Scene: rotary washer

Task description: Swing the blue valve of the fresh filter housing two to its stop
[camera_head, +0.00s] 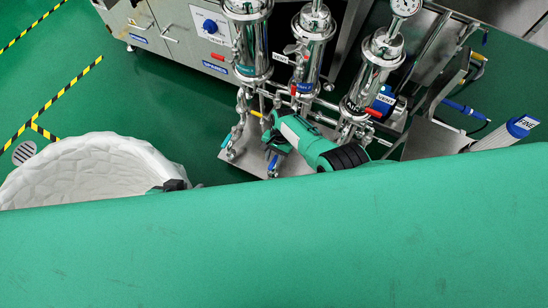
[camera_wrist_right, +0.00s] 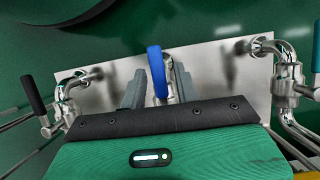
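A blue valve handle (camera_wrist_right: 156,72) stands up between the two grey fingers of my right gripper (camera_wrist_right: 161,78) in the right wrist view. The fingers are apart, on either side of the handle; I see no firm closure on it. In the head view blue (camera_head: 272,163) shows below my right gripper (camera_head: 273,139), at the foot of the steel filter housings.
Steel pipes with other valves flank the blue handle, including a black-handled one (camera_wrist_right: 33,95) at the left. Another housing (camera_head: 248,40) and the vent-labelled housing (camera_head: 373,75) stand either side. A white lined bin (camera_head: 95,165) is at the left. Green floor is free beyond it.

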